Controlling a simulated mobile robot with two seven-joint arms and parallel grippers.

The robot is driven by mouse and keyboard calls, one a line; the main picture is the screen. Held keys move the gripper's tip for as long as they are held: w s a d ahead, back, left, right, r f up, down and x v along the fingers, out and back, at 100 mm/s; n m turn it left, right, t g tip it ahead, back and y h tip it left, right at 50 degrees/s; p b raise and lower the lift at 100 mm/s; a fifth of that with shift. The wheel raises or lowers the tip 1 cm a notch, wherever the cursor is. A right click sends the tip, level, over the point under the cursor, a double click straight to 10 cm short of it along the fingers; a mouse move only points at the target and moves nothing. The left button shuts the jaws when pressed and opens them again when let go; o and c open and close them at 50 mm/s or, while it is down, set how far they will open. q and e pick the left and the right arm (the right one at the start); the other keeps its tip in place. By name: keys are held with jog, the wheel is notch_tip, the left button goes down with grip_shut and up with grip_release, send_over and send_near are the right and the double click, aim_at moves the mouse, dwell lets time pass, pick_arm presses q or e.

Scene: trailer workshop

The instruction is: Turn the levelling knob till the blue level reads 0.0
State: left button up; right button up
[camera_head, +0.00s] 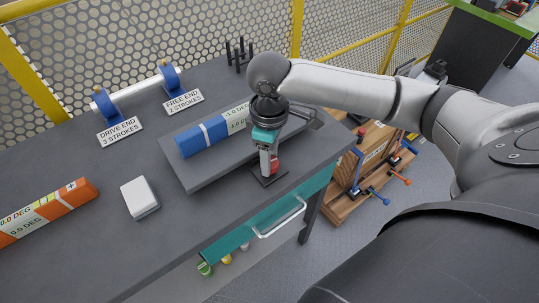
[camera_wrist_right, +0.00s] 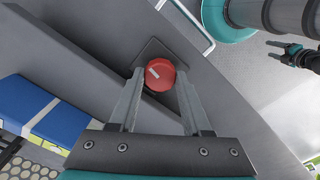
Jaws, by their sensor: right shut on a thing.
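The blue level (camera_head: 190,143) lies on the tilted grey plate (camera_head: 205,181). Its white label reads "-1.0 DEG" in one line; another line is partly hidden by my arm. In the right wrist view the knob (camera_wrist_right: 160,74) sits between the fingertips and has a pale mark on top. The blue level (camera_wrist_right: 62,122) also shows there at lower left.
An orange level (camera_head: 70,195) and a white box (camera_head: 140,197) lie on the grey bench at left. A roller on blue stands (camera_head: 137,92) is at the back, with labels "DRIVE END" and "FREE END". A teal drawer (camera_head: 240,238) is below the bench's front edge.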

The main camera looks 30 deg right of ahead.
grip_shut()
jog(key=shift+r+n+p, duration=0.2)
jog(key=shift+n+p, duration=0.2)
jog(key=shift+p, duration=0.45)
jog(key=n+p, duration=0.7)
jog(key=p, duration=0.2)
jog(key=shift+p, duration=0.4)
jog(key=n+p, duration=0.2)
jog(key=n, duration=0.1)
jog(key=n+p, duration=0.1)
jog(key=n, duration=0.1)
jog(key=shift+n, duration=0.4)
jog(key=n+p, duration=0.1)
jog(key=n, duration=0.2)
jog(key=shift+a+f, duration=0.1)
jog(key=shift+n+p, duration=0.55)
jog(key=shift+n, duration=0.95)
